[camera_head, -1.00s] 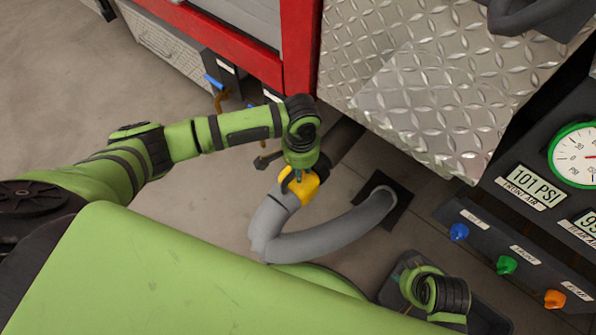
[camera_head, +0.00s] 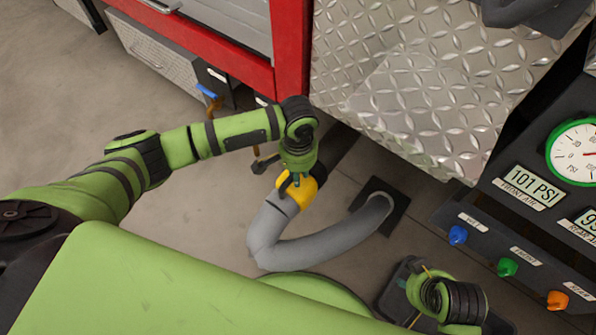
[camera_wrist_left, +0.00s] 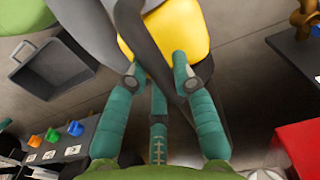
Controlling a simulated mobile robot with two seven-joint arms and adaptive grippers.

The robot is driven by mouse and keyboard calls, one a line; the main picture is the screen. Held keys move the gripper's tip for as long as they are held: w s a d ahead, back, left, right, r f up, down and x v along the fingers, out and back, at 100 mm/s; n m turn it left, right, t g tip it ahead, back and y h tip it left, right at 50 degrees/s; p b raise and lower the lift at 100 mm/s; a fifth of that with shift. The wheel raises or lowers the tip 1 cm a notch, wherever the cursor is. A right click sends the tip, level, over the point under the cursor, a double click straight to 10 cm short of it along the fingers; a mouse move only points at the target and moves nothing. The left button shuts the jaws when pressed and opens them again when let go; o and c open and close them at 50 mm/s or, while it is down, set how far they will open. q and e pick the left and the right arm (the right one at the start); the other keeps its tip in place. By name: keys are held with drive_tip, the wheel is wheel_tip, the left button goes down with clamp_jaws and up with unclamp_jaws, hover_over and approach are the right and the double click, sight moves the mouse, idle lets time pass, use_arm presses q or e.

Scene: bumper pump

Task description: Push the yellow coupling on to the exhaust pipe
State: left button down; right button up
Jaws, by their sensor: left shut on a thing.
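The yellow coupling (camera_head: 308,193) is on the end of a thick grey hose (camera_head: 318,252), low down beside the truck's tread-plate side. My left gripper (camera_head: 290,181) is shut on the coupling from above. In the left wrist view its teal fingers (camera_wrist_left: 155,70) press against the yellow coupling (camera_wrist_left: 188,32), near a dark curved handle. A dark rounded part (camera_wrist_left: 205,72) shows beside the coupling; I cannot tell whether it is the exhaust pipe. Any joint with the pipe is hidden. My right gripper (camera_head: 413,290) is over a dark tray, partly hidden behind its wrist.
The hose runs to a dark floor plate (camera_head: 396,212). The tread-plate truck side (camera_head: 420,100) is close behind the coupling. A gauge panel with coloured knobs (camera_head: 507,266) stands at right. The dark tray (camera_wrist_left: 45,88) also shows in the left wrist view. Floor at left is clear.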

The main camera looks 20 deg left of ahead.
use_arm(q)
drive_tip(key=shift+w+d+r+p, duration=0.1)
drive_tip(key=shift+w+d+p, duration=0.1)
drive_tip(key=shift+w+p, duration=0.2)
drive_tip(key=shift+p, duration=1.25)
idle(1.0)
drive_tip(key=shift+w+d, duration=0.15)
drive_tip(key=shift+w, duration=0.3)
idle(0.8)
drive_tip(key=c, duration=1)
unclamp_jaws()
drive_tip(key=shift+o, duration=0.2)
drive_tip(key=shift+s, duration=0.1)
wheel_tip(320, 180, up, 12)
